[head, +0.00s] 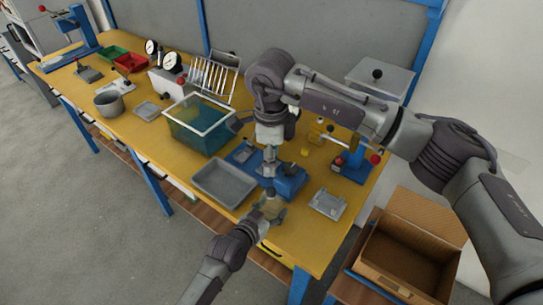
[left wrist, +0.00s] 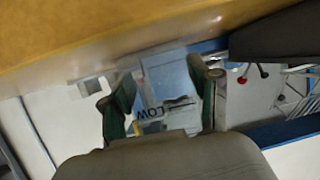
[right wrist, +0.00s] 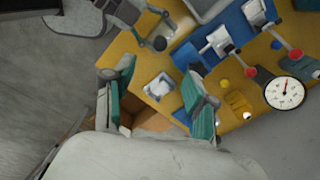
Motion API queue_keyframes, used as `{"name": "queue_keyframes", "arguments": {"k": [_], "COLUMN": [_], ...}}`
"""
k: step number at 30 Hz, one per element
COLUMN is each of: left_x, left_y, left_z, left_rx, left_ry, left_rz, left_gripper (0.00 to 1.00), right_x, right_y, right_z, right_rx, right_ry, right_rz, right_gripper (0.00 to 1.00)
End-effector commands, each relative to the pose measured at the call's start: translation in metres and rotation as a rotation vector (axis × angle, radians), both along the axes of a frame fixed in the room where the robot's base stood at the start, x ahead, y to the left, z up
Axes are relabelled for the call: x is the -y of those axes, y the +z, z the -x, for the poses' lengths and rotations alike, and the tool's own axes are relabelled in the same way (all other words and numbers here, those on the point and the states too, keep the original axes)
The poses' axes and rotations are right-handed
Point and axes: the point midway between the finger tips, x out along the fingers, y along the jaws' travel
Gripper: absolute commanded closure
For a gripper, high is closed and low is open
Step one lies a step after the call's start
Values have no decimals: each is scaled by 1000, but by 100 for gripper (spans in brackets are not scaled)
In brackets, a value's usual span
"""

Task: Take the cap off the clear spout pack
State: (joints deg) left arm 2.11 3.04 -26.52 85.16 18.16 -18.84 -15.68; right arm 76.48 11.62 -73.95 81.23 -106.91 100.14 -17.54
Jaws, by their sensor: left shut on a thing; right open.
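My left gripper (head: 268,208) is shut on the clear spout pack (left wrist: 172,85), raised in front of the table's near edge. In the left wrist view the pack is see-through with dark lettering, between the two fingers. In the right wrist view the left gripper (right wrist: 152,24) is at the top, with a small dark round part by its fingers; I cannot tell whether that is the cap. My right gripper (head: 269,168) is open and empty, above the table just beyond the left one. It also shows in the right wrist view (right wrist: 158,92), fingers wide apart.
A grey tray (head: 224,197) and a blue fixture (head: 290,188) are close to the grippers. A teal bin (head: 193,136) stands behind the tray. A small metal plate (head: 329,211) lies at right. An open cardboard box (head: 388,274) is beside the yellow table.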

Motion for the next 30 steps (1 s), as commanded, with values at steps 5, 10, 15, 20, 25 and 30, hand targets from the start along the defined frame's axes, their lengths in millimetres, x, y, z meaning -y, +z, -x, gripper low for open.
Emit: {"name": "queue_keyframes", "arguments": {"k": [5, 10, 15, 20, 25, 30], "left_x": [0, 0, 0, 0, 0, 0], "left_y": [0, 0, 0, 0, 0, 0], "left_z": [0, 0, 0, 0, 0, 0], "left_rx": [0, 0, 0, 0, 0, -1], "left_ry": [0, 0, 0, 0, 0, 0], "left_rz": [0, 0, 0, 0, 0, -1], "left_gripper": [100, 100, 100, 100, 100, 100], "right_x": [1, 1, 0, 1, 0, 0], "right_y": [-9, -38, -72, -97, -113, -118], "right_z": [0, 0, -1, -2, -3, -3], "right_rx": [0, -3, -2, -1, 1, 1], "right_ry": [45, 42, 42, 40, 41, 42], "right_rz": [3, 3, 2, 2, 2, 2], "right_gripper": [43, 43, 43, 43, 43, 43]}}
